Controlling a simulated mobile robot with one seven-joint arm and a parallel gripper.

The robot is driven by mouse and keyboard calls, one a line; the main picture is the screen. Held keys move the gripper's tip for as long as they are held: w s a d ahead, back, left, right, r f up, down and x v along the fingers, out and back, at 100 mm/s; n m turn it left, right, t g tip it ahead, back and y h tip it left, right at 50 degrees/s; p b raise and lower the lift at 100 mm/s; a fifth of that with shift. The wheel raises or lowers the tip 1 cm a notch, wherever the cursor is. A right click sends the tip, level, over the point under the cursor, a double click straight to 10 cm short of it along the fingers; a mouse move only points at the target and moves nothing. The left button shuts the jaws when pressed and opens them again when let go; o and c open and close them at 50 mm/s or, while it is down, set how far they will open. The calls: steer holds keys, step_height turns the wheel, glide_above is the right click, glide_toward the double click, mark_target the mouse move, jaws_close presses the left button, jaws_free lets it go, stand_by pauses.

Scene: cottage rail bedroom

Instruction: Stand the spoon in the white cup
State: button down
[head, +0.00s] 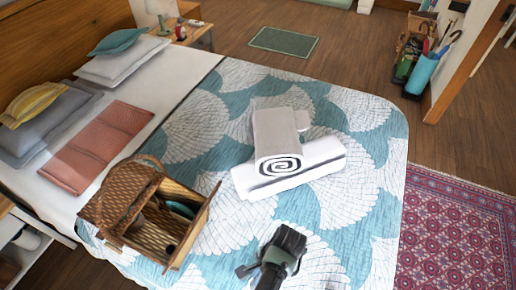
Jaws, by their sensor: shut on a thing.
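My dark gripper (288,240) is over the near part of the bed, below the rolled towels in the picture. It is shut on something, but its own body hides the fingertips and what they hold. I cannot make out the spoon. I cannot identify a white cup for sure; a small white shape (303,121) shows behind the upright end of the towel pile, too small to tell whether it is a cup or part of a towel.
An open wicker basket (190,240) with its lid tilted up lies on the bed (345,235), left of my gripper. White and grey rolled towels (272,135) sit mid-bed. Pillows and a pink folded cloth (97,147) are at left. The bed's right side is clear.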

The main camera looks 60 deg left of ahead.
steer(key=shift+f+b, duration=1.75)
steer(key=shift+f, duration=0.95)
steer(key=c, duration=0.9)
jaws_free()
steer(key=v, duration=1.3)
